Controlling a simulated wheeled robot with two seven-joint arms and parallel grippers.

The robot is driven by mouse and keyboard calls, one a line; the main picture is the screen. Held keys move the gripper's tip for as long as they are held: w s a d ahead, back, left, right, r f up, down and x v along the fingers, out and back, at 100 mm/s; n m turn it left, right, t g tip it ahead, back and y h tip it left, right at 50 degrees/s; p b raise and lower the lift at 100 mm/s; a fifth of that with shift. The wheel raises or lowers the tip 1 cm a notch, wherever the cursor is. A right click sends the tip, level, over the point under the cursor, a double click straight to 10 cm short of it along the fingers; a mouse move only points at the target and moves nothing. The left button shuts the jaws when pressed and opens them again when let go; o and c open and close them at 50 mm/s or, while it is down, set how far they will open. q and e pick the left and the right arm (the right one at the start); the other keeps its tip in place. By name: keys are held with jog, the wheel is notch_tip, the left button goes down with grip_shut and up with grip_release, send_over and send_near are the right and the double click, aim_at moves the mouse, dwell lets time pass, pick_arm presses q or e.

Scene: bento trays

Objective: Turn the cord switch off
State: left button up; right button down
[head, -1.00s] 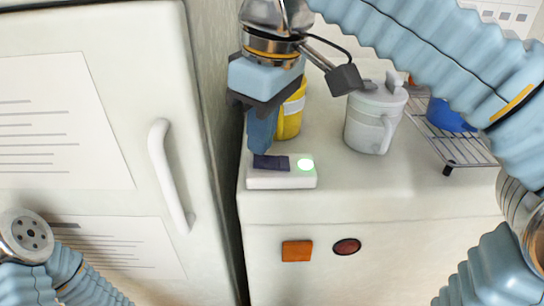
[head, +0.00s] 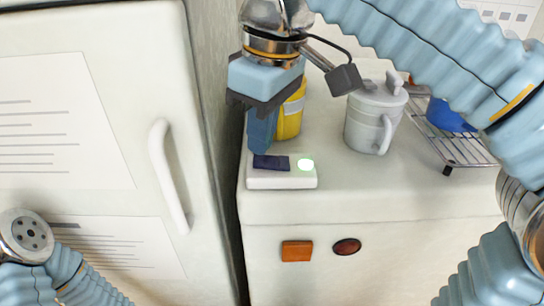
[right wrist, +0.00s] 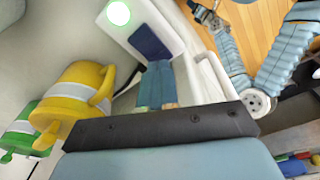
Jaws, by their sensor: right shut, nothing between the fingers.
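The cord switch (head: 270,183) is a white box near the front left edge of the white counter. It has a dark blue rocker (head: 270,162) and a round lamp (head: 306,164) glowing green-white on its right end. The switch, its rocker (right wrist: 150,42) and the lit lamp (right wrist: 118,13) also show in the right wrist view. My right gripper (head: 262,151) points down with its fingers shut and empty. The fingertips (right wrist: 157,76) are at the left part of the rocker; I cannot tell whether they touch it.
A yellow mug (head: 290,118) stands just behind the right gripper. A grey lidded mug (head: 373,118) and a wire rack (head: 455,148) with a blue item (head: 447,116) are farther right. A tall white door with a handle (head: 168,178) closes off the left side.

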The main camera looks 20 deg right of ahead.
aim_at(262, 159)
jog(key=shift+f+b, duration=0.7)
jog(key=shift+f, duration=0.2)
dwell(0.4)
jog(key=shift+r, duration=0.1)
notch_tip(262, 159, up, 3)
jog(key=p, duration=0.3)
jog(key=shift+r, duration=0.2)
jog(key=shift+r+p, duration=0.35)
jog(key=shift+r, duration=1.4)
